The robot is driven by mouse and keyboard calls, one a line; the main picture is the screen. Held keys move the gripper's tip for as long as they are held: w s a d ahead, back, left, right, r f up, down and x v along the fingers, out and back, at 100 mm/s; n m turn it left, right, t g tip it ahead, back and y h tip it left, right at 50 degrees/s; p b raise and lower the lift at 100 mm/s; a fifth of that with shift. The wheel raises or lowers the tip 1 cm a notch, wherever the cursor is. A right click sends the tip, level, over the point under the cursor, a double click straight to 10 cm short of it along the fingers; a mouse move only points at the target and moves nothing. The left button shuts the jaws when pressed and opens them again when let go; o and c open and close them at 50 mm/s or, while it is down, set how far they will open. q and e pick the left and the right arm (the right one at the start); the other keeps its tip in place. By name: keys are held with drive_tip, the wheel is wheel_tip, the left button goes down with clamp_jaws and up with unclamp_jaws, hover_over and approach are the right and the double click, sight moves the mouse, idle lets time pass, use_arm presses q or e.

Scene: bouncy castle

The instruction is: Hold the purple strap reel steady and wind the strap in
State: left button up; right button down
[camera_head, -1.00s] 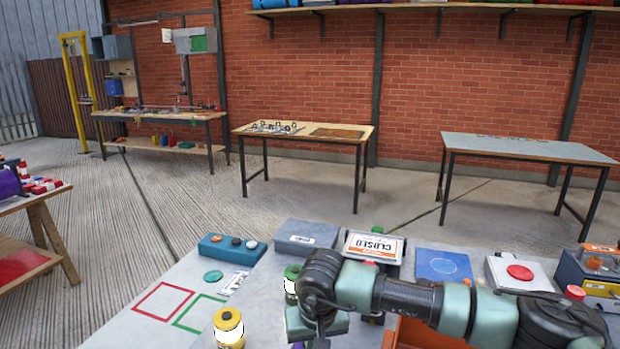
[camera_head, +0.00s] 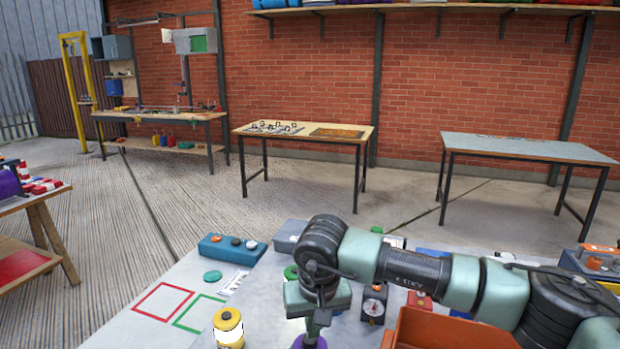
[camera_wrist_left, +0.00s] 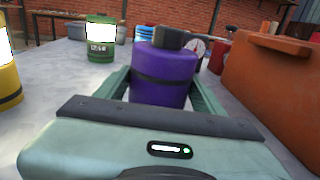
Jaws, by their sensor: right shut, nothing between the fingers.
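The purple strap reel (camera_wrist_left: 163,77) is an upright purple cylinder with a dark band and a dark top piece. It stands between the two fingers of my left gripper (camera_wrist_left: 163,95), which lie along both its sides and appear closed on it. In the head view a small purple part (camera_head: 312,342) shows at the bottom edge; my left gripper is not visible there. My right gripper (camera_head: 318,322) is shut and empty, pointing down just above that purple part. Whether it touches the reel is unclear. The strap itself cannot be told apart.
An orange bin (camera_head: 445,330) stands right of the reel. A yellow canister (camera_head: 229,328) and a green canister (camera_wrist_left: 100,38) stand to the left. A dial gauge (camera_head: 374,303) and a red box (camera_head: 419,299) sit behind.

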use_arm(q)
drive_tip(key=o, duration=0.4)
drive_tip(key=shift+c, duration=0.2)
drive_tip(key=shift+s+a, duration=0.1)
